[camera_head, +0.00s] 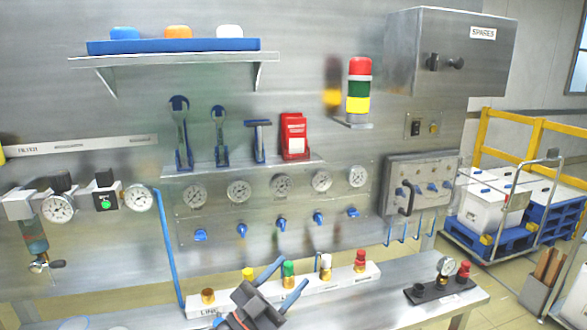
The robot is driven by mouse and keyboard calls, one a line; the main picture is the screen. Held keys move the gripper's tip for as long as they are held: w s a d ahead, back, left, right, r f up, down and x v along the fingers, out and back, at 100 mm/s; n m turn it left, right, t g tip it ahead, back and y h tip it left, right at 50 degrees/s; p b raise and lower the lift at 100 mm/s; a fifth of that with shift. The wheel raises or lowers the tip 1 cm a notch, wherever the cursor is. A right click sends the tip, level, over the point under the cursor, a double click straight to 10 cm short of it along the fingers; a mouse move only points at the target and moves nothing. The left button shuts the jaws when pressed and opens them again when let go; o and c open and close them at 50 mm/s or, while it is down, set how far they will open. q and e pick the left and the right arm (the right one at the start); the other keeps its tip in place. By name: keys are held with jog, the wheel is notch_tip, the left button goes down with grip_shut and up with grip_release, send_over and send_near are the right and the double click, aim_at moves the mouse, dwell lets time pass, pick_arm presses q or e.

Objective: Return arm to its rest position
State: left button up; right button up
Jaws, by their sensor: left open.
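My left gripper (294,270) reaches in from the bottom, left of centre. Its dark body is low in the picture and its two blue fingers point up and to the right. The fingers are apart, and I see nothing held between them. The gripper overlaps the white strip (342,281) with coloured fittings on the steel bench in the picture. I cannot tell whether it touches the strip. My right gripper is not in view.
A green-topped fitting (288,270) and a red-topped one (360,258) stand near the fingers. A panel with gauges and blue valves (279,212) rises behind. The bench front (385,308) looks bare.

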pick_arm(q)
jog(key=s+a+f+n+t+y, duration=0.1)
jog(key=s+a+f+n+y, duration=0.2)
jog(key=a+f+n+y, duration=1.45)
jog(key=s+a+f+m+g+y, duration=0.1)
jog(key=s+f+m+g, duration=0.1)
jog(key=s+f+g, duration=0.65)
jog(key=s+a+f+m+g+y, duration=0.1)
jog(key=s+f+g, duration=0.3)
jog(key=s+f, duration=0.85)
notch_tip(320, 180, down, 24)
jog(key=d+f, duration=0.1)
jog(key=s+f, duration=0.4)
jog(key=f, duration=0.7)
jog(key=s+f+g+b, duration=0.1)
jog(key=s+f, duration=0.3)
jog(key=f, duration=0.7)
jog(key=shift+s+d, duration=0.2)
jog(key=shift+d, duration=0.05)
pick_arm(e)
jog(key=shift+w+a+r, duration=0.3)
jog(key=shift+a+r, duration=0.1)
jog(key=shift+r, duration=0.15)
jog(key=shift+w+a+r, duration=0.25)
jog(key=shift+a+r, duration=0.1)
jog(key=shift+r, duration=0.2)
